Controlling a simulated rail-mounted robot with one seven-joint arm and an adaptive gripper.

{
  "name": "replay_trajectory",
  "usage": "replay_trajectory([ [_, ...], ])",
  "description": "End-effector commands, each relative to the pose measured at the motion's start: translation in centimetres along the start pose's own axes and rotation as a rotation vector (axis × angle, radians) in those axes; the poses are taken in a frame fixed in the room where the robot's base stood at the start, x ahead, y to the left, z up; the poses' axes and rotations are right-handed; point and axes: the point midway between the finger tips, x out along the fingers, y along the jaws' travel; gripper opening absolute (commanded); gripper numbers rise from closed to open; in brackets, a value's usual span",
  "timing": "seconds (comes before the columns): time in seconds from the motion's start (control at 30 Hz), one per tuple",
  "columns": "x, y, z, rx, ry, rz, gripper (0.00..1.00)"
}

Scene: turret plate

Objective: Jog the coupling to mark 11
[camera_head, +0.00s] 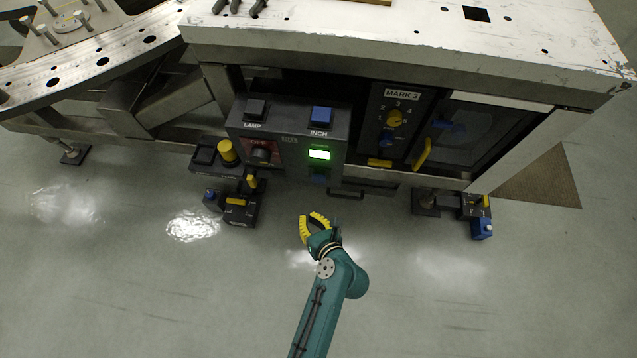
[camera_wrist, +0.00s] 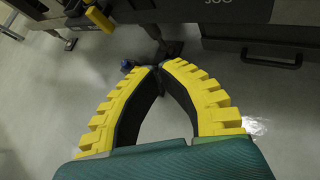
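My gripper (camera_head: 318,222) is above the floor, in front of and below the control box (camera_head: 337,150), touching nothing. In the wrist view its two yellow fingers (camera_wrist: 159,68) meet at the tips with nothing held. The box has a blue button (camera_head: 321,115) marked INCH, a black button (camera_head: 256,108) marked LAMP, a lit green display (camera_head: 319,155) too small to read, and a black knob (camera_head: 262,154) on a red plate. The panel to its right is labelled MARK 3 (camera_head: 402,94) and has a yellow knob (camera_head: 394,118). I cannot identify the coupling.
A turret plate (camera_head: 110,58) with holes and pegs is at upper left. A yellow-capped unit (camera_head: 227,151) and a dark block (camera_head: 240,213) sit left of the box. A yellow handle (camera_head: 422,154) and a blue-ended block (camera_head: 482,229) are right. The front floor is clear.

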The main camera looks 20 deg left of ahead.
Motion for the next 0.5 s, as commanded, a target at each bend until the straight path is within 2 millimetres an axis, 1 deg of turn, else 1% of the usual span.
replay_trajectory([
  [0.17, 0.0, 0.0, 0.1, -0.004, 0.000, -0.001, 0.00],
  [0.27, 0.4, -0.3, 0.2, -0.007, -0.001, -0.001, 0.00],
  [0.5, 2.8, -2.0, 1.4, -0.009, -0.002, -0.002, 0.00],
])
